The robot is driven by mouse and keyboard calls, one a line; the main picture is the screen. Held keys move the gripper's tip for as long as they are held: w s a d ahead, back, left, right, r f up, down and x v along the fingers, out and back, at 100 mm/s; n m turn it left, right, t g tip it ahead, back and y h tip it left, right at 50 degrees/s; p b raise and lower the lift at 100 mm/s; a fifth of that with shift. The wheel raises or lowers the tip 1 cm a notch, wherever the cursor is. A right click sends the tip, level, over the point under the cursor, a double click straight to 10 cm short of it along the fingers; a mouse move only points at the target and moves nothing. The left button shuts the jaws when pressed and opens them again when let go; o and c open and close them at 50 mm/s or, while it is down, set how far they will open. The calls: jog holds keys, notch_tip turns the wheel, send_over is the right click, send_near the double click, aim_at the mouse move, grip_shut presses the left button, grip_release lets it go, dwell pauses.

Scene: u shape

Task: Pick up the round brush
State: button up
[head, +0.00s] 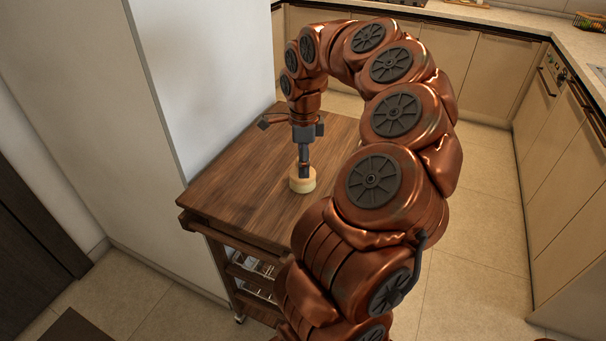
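The round brush (301,184) is a short, light wooden disc-like piece on the brown wooden top of a cart (245,190). My gripper (304,172) points straight down over it, with its dark fingers at or against the top of the brush. From this side the fingers overlap each other, so their gap does not show. The upper middle of the brush is hidden behind them. The brush appears to rest on the cart top.
A white wall panel (205,75) stands close along the cart's left side. The cart top is otherwise bare where it shows. Beige kitchen cabinets (480,75) run along the back and right, with open tiled floor (480,200) between. My arm hides the cart's right part.

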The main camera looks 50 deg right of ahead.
jog(key=shift+f+p, duration=0.8)
jog(key=shift+f, duration=1.6)
jog(key=c, duration=1.3)
